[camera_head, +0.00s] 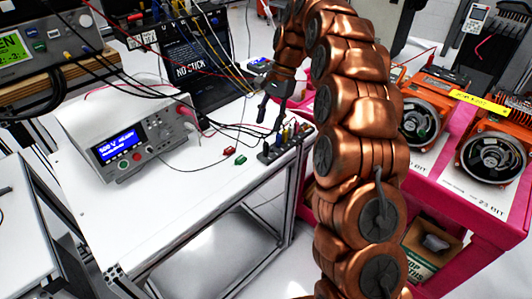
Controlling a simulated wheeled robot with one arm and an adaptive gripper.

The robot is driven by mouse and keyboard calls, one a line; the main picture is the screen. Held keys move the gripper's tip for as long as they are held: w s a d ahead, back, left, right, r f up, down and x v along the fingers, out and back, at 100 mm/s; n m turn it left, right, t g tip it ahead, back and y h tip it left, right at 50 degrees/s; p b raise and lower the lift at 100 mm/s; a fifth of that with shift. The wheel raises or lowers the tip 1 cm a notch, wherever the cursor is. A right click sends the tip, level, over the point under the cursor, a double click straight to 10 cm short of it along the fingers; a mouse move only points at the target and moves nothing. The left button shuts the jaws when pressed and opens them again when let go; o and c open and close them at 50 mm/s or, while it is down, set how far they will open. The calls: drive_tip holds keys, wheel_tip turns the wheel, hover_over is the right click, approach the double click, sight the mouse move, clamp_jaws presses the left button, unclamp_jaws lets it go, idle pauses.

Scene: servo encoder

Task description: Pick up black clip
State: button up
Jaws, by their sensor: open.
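I cannot pick out a black clip with certainty. A black holder (272,157) at the right edge of the white table has several small upright plugs or clips in it, some dark, one yellow and one blue.
A power supply (123,150) with a lit blue display stands on the white table (182,205). Thin cables run across the tabletop and hang near my gripper. A pink bench (470,225) with orange-framed devices is at right.

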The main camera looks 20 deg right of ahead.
drive_tip(key=m+b, duration=0.1)
drive_tip(key=m, duration=0.1)
hover_over(266, 143)
drive_tip(key=w+d, duration=0.2)
drive_tip(key=d, duration=0.1)
wheel_tip(266, 143, down, 5)
drive_tip(key=shift+s+a+p+x, duration=0.2)
drive_tip(key=shift+p+x, duration=0.2)
drive_tip(key=shift+x, duration=1.2)
drive_tip(key=shift+s+a+p+x, duration=0.15)
drive_tip(key=shift+p+x, duration=0.25)
drive_tip(key=shift+x, duration=1.2)
drive_tip(key=shift+s+a+f, duration=0.1)
drive_tip(key=shift+a+f, duration=0.05)
drive_tip(key=shift+f, duration=0.4)
clamp_jaws()
